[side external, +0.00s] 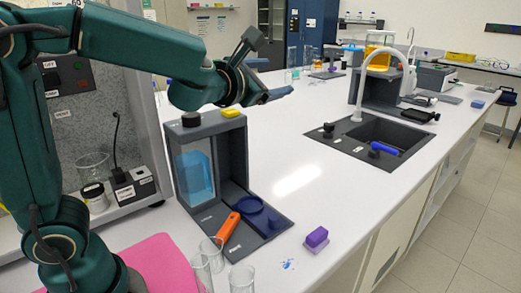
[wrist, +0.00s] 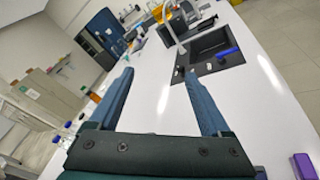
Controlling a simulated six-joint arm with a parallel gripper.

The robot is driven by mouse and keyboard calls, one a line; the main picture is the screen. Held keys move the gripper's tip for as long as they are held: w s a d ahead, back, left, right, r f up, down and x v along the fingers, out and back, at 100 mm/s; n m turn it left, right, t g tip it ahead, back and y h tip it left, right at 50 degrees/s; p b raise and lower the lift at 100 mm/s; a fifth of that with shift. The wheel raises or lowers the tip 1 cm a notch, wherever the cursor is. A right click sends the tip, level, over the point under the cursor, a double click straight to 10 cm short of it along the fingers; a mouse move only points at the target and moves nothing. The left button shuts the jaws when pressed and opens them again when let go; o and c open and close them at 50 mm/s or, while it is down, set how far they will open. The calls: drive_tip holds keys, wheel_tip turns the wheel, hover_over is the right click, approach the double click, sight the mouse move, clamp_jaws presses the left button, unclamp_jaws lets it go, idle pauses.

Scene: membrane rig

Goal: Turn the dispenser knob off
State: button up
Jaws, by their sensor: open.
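The dark grey rig (side external: 237,165) stands on the white bench in the side external view, with a clear tank of blue liquid (side external: 196,180) in it. A round black knob (side external: 191,119) sits on its top at the left, beside a yellow cap (side external: 231,113). No label shows which part is the dispenser knob, and its setting cannot be read. My gripper (side external: 284,93) is above and right of the rig's top, apart from it. In the wrist view my gripper (wrist: 158,74) has its two blue fingers spread, with nothing between them. The rig is not visible there.
Glass beakers (side external: 241,278) and a pink mat (side external: 160,262) lie in front. A purple block (side external: 317,237) sits to the right.

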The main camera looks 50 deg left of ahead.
drive_tip(key=s+d+f+m+g+h, duration=0.2)
drive_tip(key=d+f+m+g+h, duration=0.3)
drive_tip(key=f, duration=0.3)
drive_tip(key=s+d+f+m+g+h, duration=0.3)
drive_tip(key=d+f+m+h, duration=0.1)
drive_tip(key=d+f+m, duration=0.3)
drive_tip(key=s+f+m+g+h, duration=0.1)
drive_tip(key=s+f+m+g, duration=0.2)
drive_tip(key=s+g, duration=0.3)
drive_tip(key=s+f+m+g+h, duration=0.2)
drive_tip(key=s+f+m+g, duration=0.2)
drive_tip(key=s, duration=0.9)
drive_tip(key=shift+s+d+m+g, duration=0.25)
drive_tip(key=shift+d+g, duration=0.2)
drive_tip(key=shift+g, duration=0.75)
drive_tip(key=shift+w+f, duration=0.1)
